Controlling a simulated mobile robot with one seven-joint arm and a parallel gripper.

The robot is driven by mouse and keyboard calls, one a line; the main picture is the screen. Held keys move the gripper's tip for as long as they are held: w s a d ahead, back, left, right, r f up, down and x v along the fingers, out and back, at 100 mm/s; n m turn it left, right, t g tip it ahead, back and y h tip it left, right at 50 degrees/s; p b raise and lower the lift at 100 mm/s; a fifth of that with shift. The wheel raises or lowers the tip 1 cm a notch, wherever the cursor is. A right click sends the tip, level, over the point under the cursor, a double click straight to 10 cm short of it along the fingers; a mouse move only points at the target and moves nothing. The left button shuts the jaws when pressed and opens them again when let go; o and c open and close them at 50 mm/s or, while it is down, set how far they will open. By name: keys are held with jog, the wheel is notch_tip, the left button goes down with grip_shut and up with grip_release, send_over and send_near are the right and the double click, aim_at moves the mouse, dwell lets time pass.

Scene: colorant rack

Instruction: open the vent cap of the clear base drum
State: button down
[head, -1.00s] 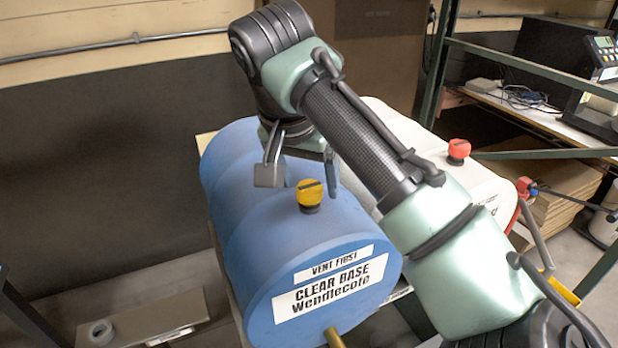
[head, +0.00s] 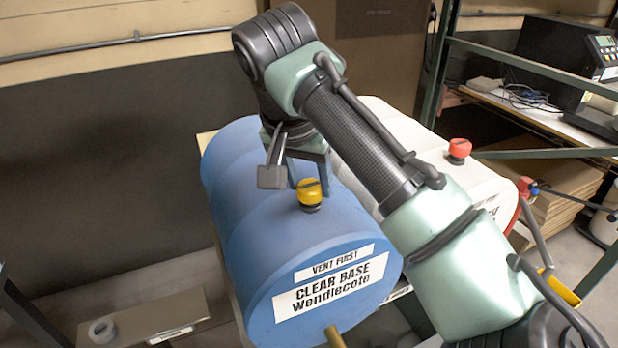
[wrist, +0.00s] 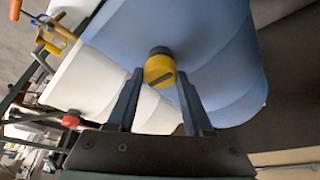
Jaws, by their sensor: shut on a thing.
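The clear base drum (head: 250,240) is blue and lies on its side, with labels "VENT FIRST" and "CLEAR BASE" on its front end. Its yellow vent cap (head: 310,192) sits upright on top near that end, on a dark neck. My gripper (head: 309,183) reaches down from behind the cap, one finger on each side of it. In the wrist view my gripper (wrist: 160,74) is shut on the yellow cap (wrist: 160,70), which lies between the fingertips and shows a dark slot across its top. The cap looks seated on the drum.
A white drum (head: 465,175) with a red cap (head: 458,150) lies to the right, partly behind my arm. A brass-coloured tap (head: 335,338) sticks out low on the blue drum's front. A green rack post (head: 437,65) stands behind. The space left of the drum is open.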

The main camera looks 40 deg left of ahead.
jog(key=shift+r+n, duration=0.1)
jog(key=shift+n, duration=0.2)
jog(key=n+y+p, duration=0.1)
jog(key=n+p, duration=0.2)
jog(key=shift+d+r+n+g+p, duration=0.1)
jog(key=shift+n+g+p, duration=0.2)
jog(key=shift+g+p, duration=0.1)
jog(key=n+g+y+p, duration=0.1)
jog(key=n+p, duration=0.2)
jog(key=n, duration=0.1)
jog(key=shift+w+n+p, duration=0.15)
jog(key=shift+n+p, duration=0.15)
jog(key=n+g+p, duration=0.2)
jog(key=n, duration=0.2)
jog(key=shift+w+y+p, duration=0.15)
jog(key=shift+y+p, duration=0.25)
jog(key=shift+w+n+g+p, duration=0.1)
jog(key=shift+n+g+p, duration=0.75)
jog(key=shift+n, duration=1.65)
jog(key=shift+h, duration=0.3)
jog(key=shift+c, duration=1.5)
grip_release()
